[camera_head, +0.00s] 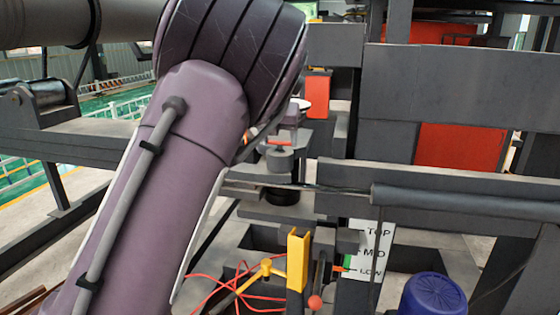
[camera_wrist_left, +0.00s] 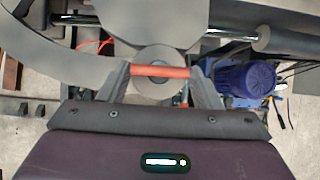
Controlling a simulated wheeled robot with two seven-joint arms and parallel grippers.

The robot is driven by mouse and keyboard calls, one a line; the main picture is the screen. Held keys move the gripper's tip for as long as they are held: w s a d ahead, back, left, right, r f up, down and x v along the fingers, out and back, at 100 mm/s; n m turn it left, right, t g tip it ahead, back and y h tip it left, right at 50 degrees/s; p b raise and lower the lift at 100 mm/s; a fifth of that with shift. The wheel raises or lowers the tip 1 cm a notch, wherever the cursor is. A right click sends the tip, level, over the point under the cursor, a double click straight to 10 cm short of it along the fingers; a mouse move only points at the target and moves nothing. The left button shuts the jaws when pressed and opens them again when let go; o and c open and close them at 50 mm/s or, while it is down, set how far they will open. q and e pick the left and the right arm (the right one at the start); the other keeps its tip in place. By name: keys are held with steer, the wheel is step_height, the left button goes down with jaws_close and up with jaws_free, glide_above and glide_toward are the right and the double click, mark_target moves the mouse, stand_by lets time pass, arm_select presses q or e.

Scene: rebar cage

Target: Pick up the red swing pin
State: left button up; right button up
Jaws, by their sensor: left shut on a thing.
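The red swing pin (camera_wrist_left: 160,71) lies crosswise between the two fingers of my left gripper (camera_wrist_left: 162,76) in the left wrist view. The fingers are shut on it, one at each end. A round grey disc with a centre hub (camera_wrist_left: 158,86) shows just behind the pin. In the head view my purple left arm hides most of the gripper (camera_head: 285,140). A thin strip of red pin (camera_head: 279,144) shows above a grey cylinder (camera_head: 280,160). I cannot tell whether the pin touches the parts under it. My right gripper is in neither view.
Dark steel beams (camera_head: 440,88) and a horizontal bar (camera_head: 460,203) fill the right side. A blue motor (camera_head: 433,296) sits at lower right and a yellow bracket (camera_head: 297,262) at lower middle. A TOP/MID/LOW sign (camera_head: 370,250) and loose red cables (camera_head: 215,285) are below.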

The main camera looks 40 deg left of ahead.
arm_select(q)
steer(key=shift+c, duration=1.4)
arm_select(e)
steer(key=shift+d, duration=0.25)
arm_select(q)
steer(key=shift+w+r, duration=0.1)
steer(key=shift+r, duration=0.05)
